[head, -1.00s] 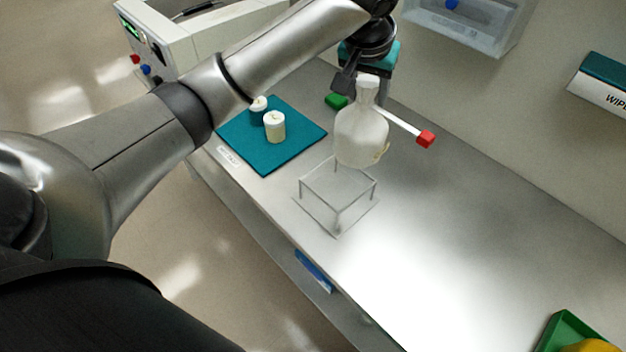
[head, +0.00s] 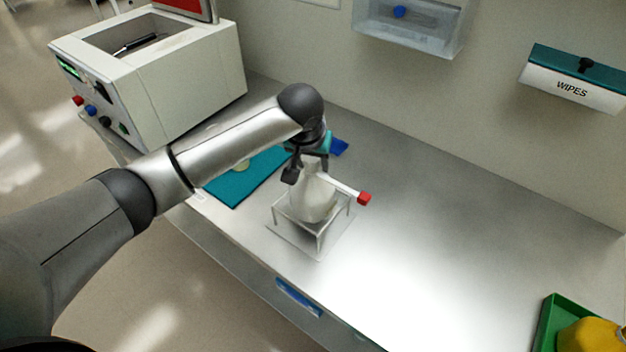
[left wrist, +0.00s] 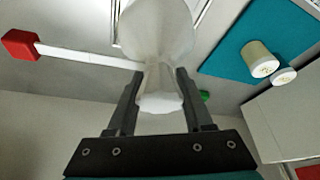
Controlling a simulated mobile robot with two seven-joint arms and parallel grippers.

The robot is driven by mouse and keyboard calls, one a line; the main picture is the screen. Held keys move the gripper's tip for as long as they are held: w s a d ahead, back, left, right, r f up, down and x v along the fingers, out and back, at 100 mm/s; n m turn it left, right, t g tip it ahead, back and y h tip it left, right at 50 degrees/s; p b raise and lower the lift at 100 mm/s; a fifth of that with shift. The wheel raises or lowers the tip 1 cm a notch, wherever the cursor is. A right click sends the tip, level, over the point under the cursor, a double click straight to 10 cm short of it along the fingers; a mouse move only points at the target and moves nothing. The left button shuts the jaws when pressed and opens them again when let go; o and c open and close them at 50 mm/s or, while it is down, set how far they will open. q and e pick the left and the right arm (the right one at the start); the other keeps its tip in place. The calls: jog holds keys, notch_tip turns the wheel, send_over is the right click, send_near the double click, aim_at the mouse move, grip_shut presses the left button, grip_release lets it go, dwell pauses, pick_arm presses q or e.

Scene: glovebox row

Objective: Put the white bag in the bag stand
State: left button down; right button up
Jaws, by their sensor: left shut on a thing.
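The white bag (head: 312,196) has a bulging body, a narrow neck and a white tube ending in a red block (head: 364,198). It is upright, with its lower part inside the wire frame of the bag stand (head: 318,240) in the head view. I cannot tell whether its bottom touches the stand's base. My left gripper (head: 308,168) is above the stand, shut on the bag's neck. In the left wrist view the bag (left wrist: 158,40) hangs between the two fingers (left wrist: 158,92), and the red block (left wrist: 20,45) is at the left. My right gripper is in neither view.
A white instrument box (head: 150,75) is at the back left. A green tray (head: 548,325) is at the front right. The bench between is clear.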

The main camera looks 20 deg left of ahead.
aim_at(309, 163)
pick_arm(q)
jog(key=shift+f+b, duration=0.5)
jog(key=shift+f, duration=1.9)
jog(key=shift+c, duration=1.5)
grip_release()
jog(key=shift+f, duration=0.15)
jog(key=p+v, duration=0.3)
jog(key=v, duration=0.9)
